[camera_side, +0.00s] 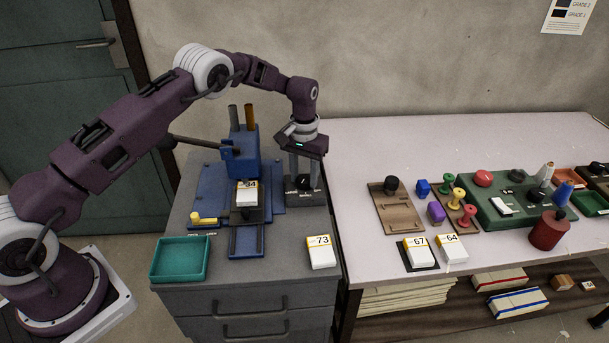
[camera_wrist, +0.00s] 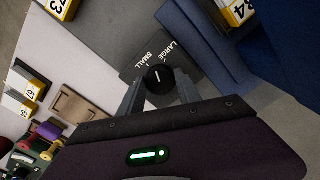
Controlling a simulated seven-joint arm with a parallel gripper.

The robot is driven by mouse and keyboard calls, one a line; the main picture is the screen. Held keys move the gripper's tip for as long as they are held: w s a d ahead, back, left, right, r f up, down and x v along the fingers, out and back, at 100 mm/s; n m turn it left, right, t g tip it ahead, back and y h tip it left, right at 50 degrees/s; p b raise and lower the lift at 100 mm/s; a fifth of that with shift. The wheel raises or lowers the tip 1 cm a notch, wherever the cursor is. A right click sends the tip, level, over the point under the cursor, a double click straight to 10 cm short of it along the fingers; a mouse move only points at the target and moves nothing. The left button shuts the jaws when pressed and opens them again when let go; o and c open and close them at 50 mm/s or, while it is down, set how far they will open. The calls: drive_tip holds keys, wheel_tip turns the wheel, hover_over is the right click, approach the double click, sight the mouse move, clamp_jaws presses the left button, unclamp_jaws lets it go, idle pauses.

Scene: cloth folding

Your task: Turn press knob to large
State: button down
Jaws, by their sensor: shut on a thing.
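The press knob (camera_side: 304,182) is black and round, on a dark plate beside the blue press (camera_side: 240,160). In the wrist view the knob (camera_wrist: 158,79) has a short white mark. The plate (camera_wrist: 139,61) reads SMALL and LARGE beyond the knob. The mark points roughly toward the printed words; I cannot tell which one it lines up with. My gripper (camera_side: 305,178) points straight down over the plate, its two fingers shut on the knob from opposite sides. In the wrist view the gripper (camera_wrist: 160,88) partly hides the knob's sides.
A card marked 84 (camera_side: 246,189) sits in the press. A teal tray (camera_side: 180,260) and a card marked 73 (camera_side: 321,252) lie at the cabinet's front. The white table (camera_side: 440,150) to the right holds stamps, knobs and cards; its back left is clear.

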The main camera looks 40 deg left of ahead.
drive_tip(key=m, duration=0.6)
drive_tip(key=shift+m, duration=0.3)
idle(0.4)
drive_tip(key=c, duration=0.8)
unclamp_jaws()
drive_tip(key=shift+c, duration=0.2)
drive_tip(key=shift+r, duration=0.1)
